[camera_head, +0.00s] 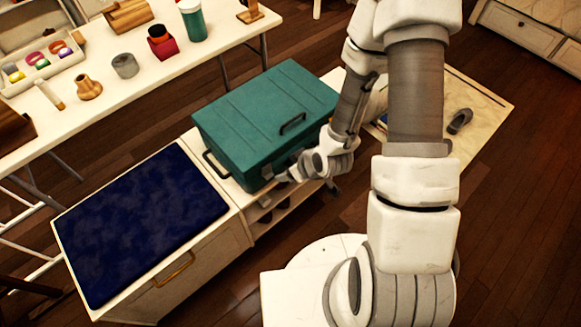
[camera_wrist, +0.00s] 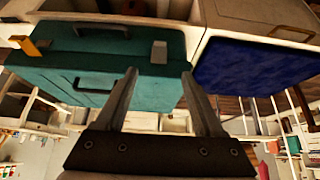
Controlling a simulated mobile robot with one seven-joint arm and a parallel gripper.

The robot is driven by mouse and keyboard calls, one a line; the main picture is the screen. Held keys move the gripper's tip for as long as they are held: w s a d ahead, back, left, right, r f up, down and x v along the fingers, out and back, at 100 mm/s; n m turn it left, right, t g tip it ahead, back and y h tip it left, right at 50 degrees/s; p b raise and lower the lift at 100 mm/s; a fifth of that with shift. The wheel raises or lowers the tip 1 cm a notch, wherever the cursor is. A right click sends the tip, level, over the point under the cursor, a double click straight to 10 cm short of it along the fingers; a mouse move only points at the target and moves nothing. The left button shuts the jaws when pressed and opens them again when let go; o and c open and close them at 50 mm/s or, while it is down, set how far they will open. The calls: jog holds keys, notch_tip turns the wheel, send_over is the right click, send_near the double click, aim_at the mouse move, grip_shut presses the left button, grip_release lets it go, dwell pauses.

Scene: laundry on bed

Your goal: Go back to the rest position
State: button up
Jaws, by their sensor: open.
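My gripper (camera_head: 308,184) is open at the front side of a teal case (camera_head: 262,105), close to its lower front edge. In the wrist view, both fingers of my gripper (camera_wrist: 163,72) are spread apart with nothing between them, and the teal case (camera_wrist: 75,60) lies beyond the fingertips. A silver latch (camera_wrist: 159,52) shows on the case near the fingertips. Whether a finger touches the case I cannot tell. The case lid is shut. My arm hides part of the case's right surroundings in the head view.
The case stands on a low cabinet (camera_head: 205,262) beside a dark blue pad (camera_head: 140,222). A white table (camera_head: 70,95) behind holds several small items, including a green jar (camera_head: 194,22). A mat (camera_head: 480,115) with a dark shoe-like item (camera_head: 460,121) lies at right. Wooden floor (camera_head: 520,230) is clear at lower right.

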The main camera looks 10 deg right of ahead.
dwell(0.3)
jog(key=w+d+r+m+h+p, duration=0.15)
jog(key=d+r, duration=0.25)
jog(key=r, duration=0.8)
jog(key=w+d+r+m+h+p, duration=0.1)
jog(key=d+r+h+p, duration=0.15)
jog(key=r, duration=0.85)
jog(key=s+r+m+p, duration=0.1)
jog(key=s+r+m, duration=0.1)
jog(key=s+r, duration=0.5)
jog(key=s+d+r+m+p, duration=0.1)
jog(key=s+r+m, duration=0.1)
jog(key=s+r, duration=0.6)
notch_tip(320, 180, up, 5)
jog(key=shift+d+r+p, duration=0.15)
jog(key=shift+d+p, duration=0.05)
jog(key=shift+p, duration=0.15)
